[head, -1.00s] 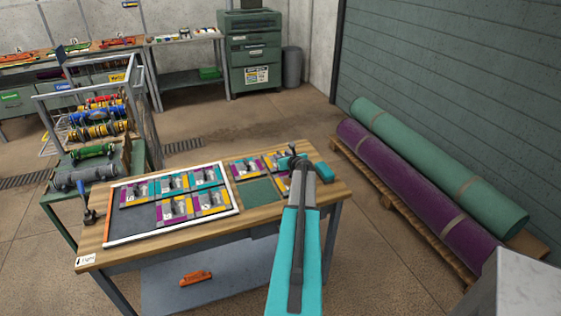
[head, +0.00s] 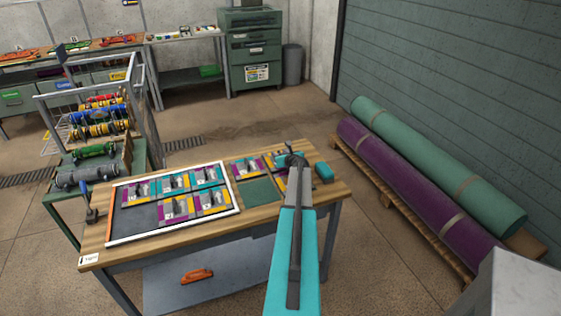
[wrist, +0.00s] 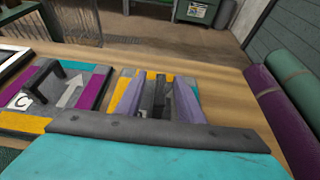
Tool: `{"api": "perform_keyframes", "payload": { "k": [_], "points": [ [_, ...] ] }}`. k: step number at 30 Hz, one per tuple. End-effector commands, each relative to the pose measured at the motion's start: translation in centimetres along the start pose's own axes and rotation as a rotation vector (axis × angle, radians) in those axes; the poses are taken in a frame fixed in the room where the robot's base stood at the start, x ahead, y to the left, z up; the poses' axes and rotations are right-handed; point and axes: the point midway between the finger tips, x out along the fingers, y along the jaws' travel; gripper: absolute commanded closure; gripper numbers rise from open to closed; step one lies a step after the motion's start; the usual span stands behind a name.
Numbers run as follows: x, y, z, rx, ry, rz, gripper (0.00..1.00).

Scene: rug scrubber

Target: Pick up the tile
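Several square tiles with purple, teal, yellow and grey patches and dark handles lie on the wooden workbench (head: 150,254). My gripper (head: 290,160) is over the tiles at the bench's right end. In the wrist view, my gripper's two fingers (wrist: 157,100) are apart, above a yellow, teal and grey tile (wrist: 125,84). Something dark, apparently this tile's handle, shows between the fingers; I cannot tell whether they touch it. My gripper body hides the near part of the tile. A tile marked C (wrist: 60,88), with an arrow and a dark handle, lies just left.
A white-edged frame (head: 174,236) holds several tiles on the bench's left part. A green square (head: 259,191) lies right of it. Purple (head: 410,190) and green (head: 440,166) rolls lie on a pallet at right. Bare wood is clear right of the tile.

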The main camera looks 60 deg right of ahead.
Motion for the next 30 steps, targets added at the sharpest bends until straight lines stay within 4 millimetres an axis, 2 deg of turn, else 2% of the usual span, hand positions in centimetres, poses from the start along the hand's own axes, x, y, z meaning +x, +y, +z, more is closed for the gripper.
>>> {"api": "perform_keyframes", "payload": {
  "k": [5, 12, 23, 30],
  "points": [
    [0.0, 0.0, 0.0, 0.000, 0.000, 0.000, 0.66],
    [0.0, 0.0, 0.0, 0.000, 0.000, 0.000, 1.00],
    [-0.1, 0.0, 0.2, 0.000, -0.001, 0.000, 1.00],
    [-0.8, -0.1, 1.6, -0.001, -0.002, -0.001, 1.00]
  ]
}}
